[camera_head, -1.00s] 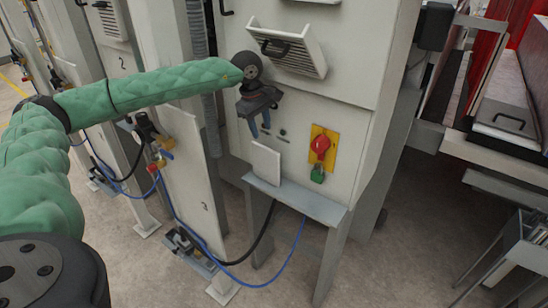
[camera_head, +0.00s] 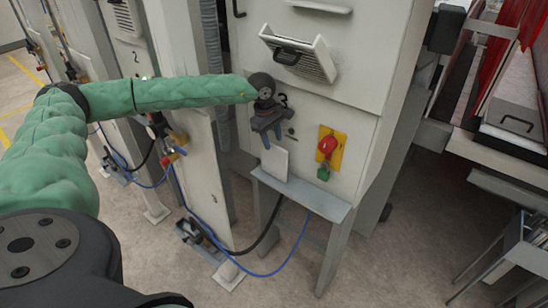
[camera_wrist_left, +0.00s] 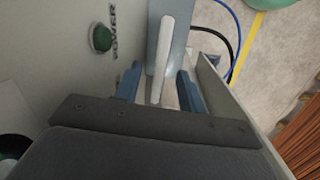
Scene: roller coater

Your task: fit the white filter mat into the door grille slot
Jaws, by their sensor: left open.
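The white filter mat (camera_head: 276,164) stands upright on the ledge (camera_head: 320,203) at the front of the cabinet. My left gripper (camera_head: 273,138) points down just above it, with its blue fingers at the mat's top edge. In the left wrist view, the mat's thin edge (camera_wrist_left: 166,45) runs between the two open fingers of the left gripper (camera_wrist_left: 158,85), with gaps showing on both sides. The door grille (camera_head: 312,62) tilts out from the cabinet door, above and right of the gripper, with a black handle on it. My right gripper is not in view.
A yellow plate with a red switch (camera_head: 328,147) sits right of the mat, with a green button (camera_head: 323,173) below. The green button also shows in the wrist view (camera_wrist_left: 101,37). A blue hose (camera_head: 275,270) hangs below the ledge. A panel (camera_head: 190,180) stands left of the cabinet.

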